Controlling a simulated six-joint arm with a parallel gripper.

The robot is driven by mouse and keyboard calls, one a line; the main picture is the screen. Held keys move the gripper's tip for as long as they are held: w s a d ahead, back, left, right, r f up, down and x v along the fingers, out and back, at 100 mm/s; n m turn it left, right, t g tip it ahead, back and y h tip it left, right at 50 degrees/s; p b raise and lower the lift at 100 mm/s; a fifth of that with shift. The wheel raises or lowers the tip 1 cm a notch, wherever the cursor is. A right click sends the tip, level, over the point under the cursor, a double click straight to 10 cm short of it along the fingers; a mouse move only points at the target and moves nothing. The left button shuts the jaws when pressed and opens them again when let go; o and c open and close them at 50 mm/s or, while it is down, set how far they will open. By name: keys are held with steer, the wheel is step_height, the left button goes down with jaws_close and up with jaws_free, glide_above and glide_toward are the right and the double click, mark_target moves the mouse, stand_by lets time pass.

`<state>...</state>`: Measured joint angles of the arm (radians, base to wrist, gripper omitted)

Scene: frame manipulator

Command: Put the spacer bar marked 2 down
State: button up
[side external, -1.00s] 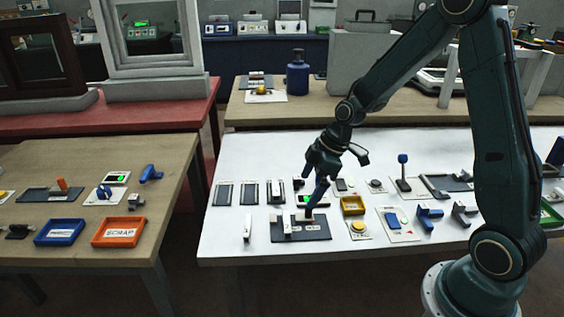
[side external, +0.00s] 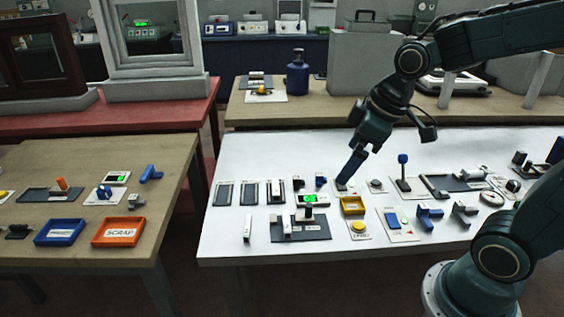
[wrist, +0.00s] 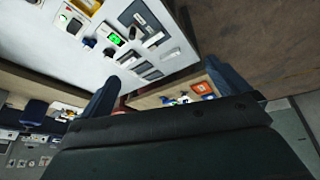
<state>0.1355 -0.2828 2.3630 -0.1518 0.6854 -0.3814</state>
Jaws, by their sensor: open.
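Another pale bar (side external: 247,229) stands on the table left of the plate. A further pale piece (side external: 273,187) is at the third dark slot. The marks are too small to read, so I cannot tell which bar is 2. My gripper (side external: 345,180) is open, above the table behind and right of the plate. The wrist view shows its spread fingers (wrist: 165,88) with no bar between them.
Two dark slots (side external: 224,193) lie at the table's left. A green-lit display (side external: 312,199) stands behind the plate. A yellow tray (side external: 352,206), a yellow button (side external: 358,226) and a blue-knobbed lever (side external: 403,170) stand to the right. The table's front left corner is clear.

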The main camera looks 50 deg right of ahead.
steer(key=s+r+m+t, duration=0.1)
steer(key=s+r+m, duration=0.2)
steer(key=s, duration=0.7)
steer(key=shift+s+a+r+m+h, duration=0.3)
steer(key=shift+s+m+h, duration=0.1)
steer(key=shift+m, duration=0.2)
